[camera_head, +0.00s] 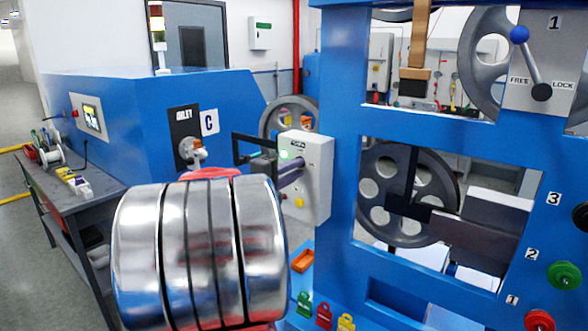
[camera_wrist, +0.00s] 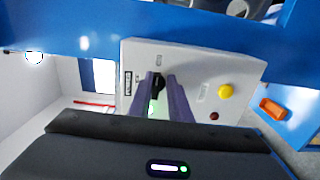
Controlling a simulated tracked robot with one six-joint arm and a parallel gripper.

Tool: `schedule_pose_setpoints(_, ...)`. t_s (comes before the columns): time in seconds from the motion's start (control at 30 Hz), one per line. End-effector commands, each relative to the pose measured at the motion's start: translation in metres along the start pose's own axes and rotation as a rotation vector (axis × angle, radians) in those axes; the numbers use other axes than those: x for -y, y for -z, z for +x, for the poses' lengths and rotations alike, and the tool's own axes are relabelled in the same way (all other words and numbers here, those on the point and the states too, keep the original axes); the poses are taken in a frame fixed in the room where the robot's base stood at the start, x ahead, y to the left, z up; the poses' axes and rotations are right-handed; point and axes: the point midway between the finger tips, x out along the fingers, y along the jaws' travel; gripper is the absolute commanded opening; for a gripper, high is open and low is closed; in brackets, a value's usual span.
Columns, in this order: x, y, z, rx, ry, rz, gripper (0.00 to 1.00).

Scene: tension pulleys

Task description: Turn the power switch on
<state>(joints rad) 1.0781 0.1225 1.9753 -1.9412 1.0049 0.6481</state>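The power switch is a black rotary knob (camera_wrist: 157,88) on the face of a light grey control box (camera_wrist: 190,62), with its handle roughly upright in the wrist view. The box also shows in the head view (camera_head: 318,170), where a green light (camera_head: 290,154) glows on it. My gripper (camera_wrist: 160,77) has its two purple-grey fingers on either side of the knob, with a small gap showing, so it looks open around it. In the head view my gripper (camera_head: 290,174) is at the box's face and the knob is hidden. Contact with the knob cannot be told.
A yellow button (camera_wrist: 226,91) and a dark red button (camera_wrist: 214,116) sit right of the knob. A blue frame (camera_head: 340,130) with wheels stands right of the box. An orange bin (camera_wrist: 272,108) lies nearby. A grey workbench (camera_head: 75,190) stands at left.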

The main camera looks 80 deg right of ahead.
Motion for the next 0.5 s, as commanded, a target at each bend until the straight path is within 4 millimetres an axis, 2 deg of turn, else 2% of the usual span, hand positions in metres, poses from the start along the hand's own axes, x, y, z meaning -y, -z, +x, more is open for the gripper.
schedule_pose_setpoints(0.13, -0.0011, 0.0009, 0.0, -0.002, -0.002, 0.0, 0.28)
schedule_pose_setpoints(0.5, -0.0033, 0.0022, -0.0046, -0.005, -0.005, 0.001, 0.28)
